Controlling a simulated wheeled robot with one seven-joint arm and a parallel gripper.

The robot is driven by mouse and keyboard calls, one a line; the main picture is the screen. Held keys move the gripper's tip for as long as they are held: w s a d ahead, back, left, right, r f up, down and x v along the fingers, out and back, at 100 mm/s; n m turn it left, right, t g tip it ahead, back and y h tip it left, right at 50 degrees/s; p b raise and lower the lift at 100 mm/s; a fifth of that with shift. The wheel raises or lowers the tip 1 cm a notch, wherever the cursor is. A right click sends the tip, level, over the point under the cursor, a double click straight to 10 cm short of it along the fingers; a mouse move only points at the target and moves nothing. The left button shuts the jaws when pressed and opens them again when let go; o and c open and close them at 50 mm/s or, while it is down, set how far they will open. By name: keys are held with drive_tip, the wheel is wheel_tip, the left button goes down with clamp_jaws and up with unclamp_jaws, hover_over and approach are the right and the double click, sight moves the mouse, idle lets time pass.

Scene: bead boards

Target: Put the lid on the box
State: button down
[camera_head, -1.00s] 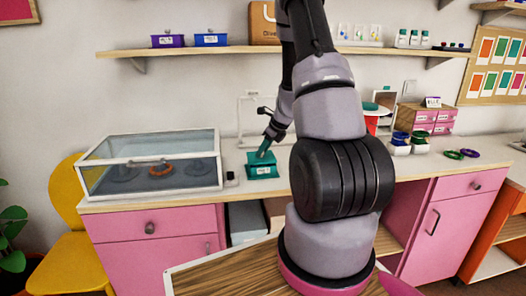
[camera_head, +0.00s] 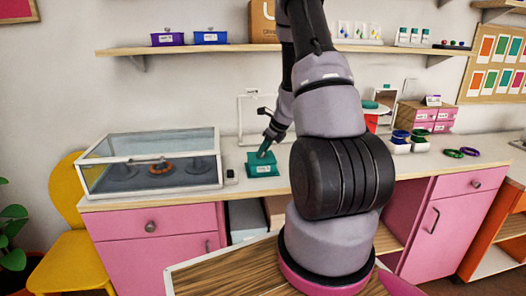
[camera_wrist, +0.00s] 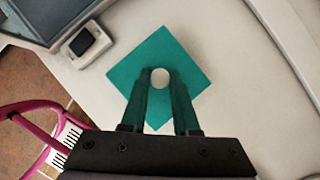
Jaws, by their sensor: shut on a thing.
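The teal lid (camera_wrist: 158,52) is a flat square with a pale round knob (camera_wrist: 160,77). My gripper (camera_wrist: 160,86) is shut on the lid by this knob, one teal finger on each side. In the head view, my gripper (camera_head: 264,152) points down at the teal box (camera_head: 250,171), which stands on the counter with a white label on its front. The lid is at the top of the box there, looking level. I cannot tell whether it touches the rim. In the wrist view, the lid hides the box beneath it.
A glass-topped case (camera_head: 153,162) stands left of the box, with a small dark device (camera_head: 230,177) between them. A white frame (camera_head: 240,118) stands behind. The counter (camera_head: 235,192) in front is clear.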

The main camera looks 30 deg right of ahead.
drive_tip(key=shift+c, duration=0.9)
unclamp_jaws()
drive_tip(key=shift+r, duration=4.05)
drive_tip(key=shift+c, duration=0.3)
clamp_jaws()
drive_tip(key=shift+f, duration=0.25)
